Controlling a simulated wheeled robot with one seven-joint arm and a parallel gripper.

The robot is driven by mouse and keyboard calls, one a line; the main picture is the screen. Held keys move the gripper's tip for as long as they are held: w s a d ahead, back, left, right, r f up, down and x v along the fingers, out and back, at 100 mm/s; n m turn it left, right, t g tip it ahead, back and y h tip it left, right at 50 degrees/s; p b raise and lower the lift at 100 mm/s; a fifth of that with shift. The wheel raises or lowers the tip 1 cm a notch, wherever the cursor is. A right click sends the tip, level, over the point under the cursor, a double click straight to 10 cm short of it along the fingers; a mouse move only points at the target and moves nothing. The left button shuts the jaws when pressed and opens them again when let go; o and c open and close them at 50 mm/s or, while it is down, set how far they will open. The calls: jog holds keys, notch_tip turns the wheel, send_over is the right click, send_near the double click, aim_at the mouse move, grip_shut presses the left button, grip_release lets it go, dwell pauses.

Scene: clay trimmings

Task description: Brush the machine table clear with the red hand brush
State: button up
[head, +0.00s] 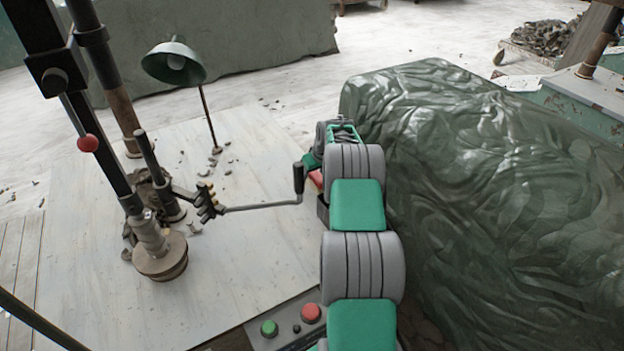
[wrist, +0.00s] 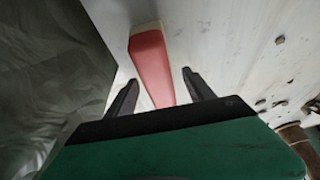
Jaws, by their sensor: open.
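The red hand brush (wrist: 152,68) lies on the pale machine table (wrist: 215,45), close to the table's edge, with a cream end at the top of the wrist view. My gripper (wrist: 159,82) is open, its two dark fingers apart on either side of the brush's red part. I cannot tell whether they touch it. In the head view only a small red piece of the brush (head: 316,179) shows; my arm hides the rest and most of the gripper. Grey clay crumbs (head: 227,172) are scattered on the table (head: 240,258), several around the lamp foot and the machine column.
A machine with dark columns and a round spindle (head: 160,262) stands at the left, its crank handle (head: 262,206) reaching towards my arm. A green lamp (head: 174,60) stands behind. A green tarp-covered block (head: 480,190) fills the right. A button box (head: 290,325) is in front.

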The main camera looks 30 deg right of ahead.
jog(key=shift+c, duration=0.3)
grip_shut()
dwell(0.3)
